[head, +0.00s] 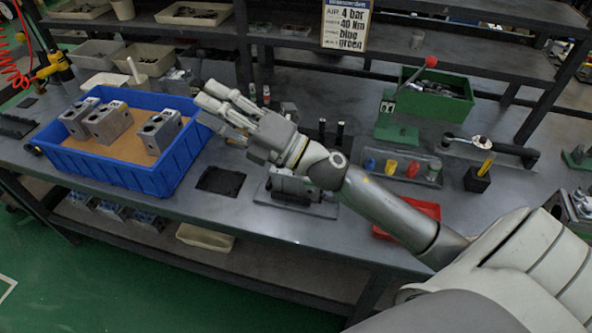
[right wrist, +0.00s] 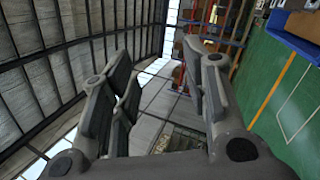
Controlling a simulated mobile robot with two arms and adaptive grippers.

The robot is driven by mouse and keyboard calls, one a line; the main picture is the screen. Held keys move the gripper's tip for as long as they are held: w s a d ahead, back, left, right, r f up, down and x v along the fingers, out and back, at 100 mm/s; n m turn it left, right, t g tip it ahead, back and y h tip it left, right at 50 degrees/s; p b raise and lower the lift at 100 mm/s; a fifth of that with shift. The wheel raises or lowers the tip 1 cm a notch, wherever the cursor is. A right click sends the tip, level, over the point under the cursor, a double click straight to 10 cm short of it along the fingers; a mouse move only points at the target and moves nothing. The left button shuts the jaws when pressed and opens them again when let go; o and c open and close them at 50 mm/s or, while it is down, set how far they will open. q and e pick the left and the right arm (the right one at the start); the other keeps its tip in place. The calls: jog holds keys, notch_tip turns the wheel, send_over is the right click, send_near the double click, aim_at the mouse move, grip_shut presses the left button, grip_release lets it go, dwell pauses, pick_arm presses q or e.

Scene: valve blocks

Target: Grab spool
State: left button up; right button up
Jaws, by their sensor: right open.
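My right gripper (head: 213,97) is open and empty, reaching left in the head view to the right rim of the blue bin, apparently above it. The right wrist view shows its fingers (right wrist: 160,75) spread with nothing between them. Two slim dark upright pieces (head: 331,132), which may be spools, stand on the bench right of my right wrist. Two more small dark upright pieces (head: 259,95) stand behind the gripper; I cannot tell if they are spools. A grey block (head: 290,188) on a plate is partly hidden under my right forearm. My left gripper is not in view.
The blue bin (head: 160,180) holds three grey valve blocks (head: 108,123). A dark pad (head: 220,181) lies right of it. A tray of coloured pieces (head: 402,171), a green press (head: 397,128) and a red tray (head: 405,217) are to the right. Shelves stand behind.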

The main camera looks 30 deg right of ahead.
notch_tip(320, 180, down, 6)
jog(key=s+n+g, duration=0.2)
jog(key=n+g, duration=1)
jog(key=n, duration=0.4)
jog(key=d+f+n+g+h, duration=0.1)
jog(key=d+f+h, duration=0.15)
jog(key=d, duration=0.35)
jog(key=s+d+f+g+h, duration=0.1)
jog(key=d+h, duration=0.3)
jog(key=d, duration=0.3)
jog(key=d+f+n+g+h, duration=0.1)
jog(key=d+f+h, duration=0.15)
jog(key=d, duration=0.35)
jog(key=shift+h, duration=0.5)
jog(key=p+x, duration=0.1)
jog(key=x, duration=0.3)
jog(key=shift+w+f, duration=0.1)
jog(key=shift+f, duration=0.05)
jog(key=shift+w+a+f+p, duration=0.2)
jog(key=shift+f+p, duration=0.2)
jog(key=shift+f, duration=0.05)
jog(key=p+x, duration=0.1)
jog(key=x, duration=0.2)
jog(key=shift+w+f, duration=0.2)
jog(key=shift+f, duration=0.1)
jog(key=shift+w+a+f, duration=0.1)
jog(key=shift+w+f, duration=0.05)
jog(key=shift+f, duration=0.25)
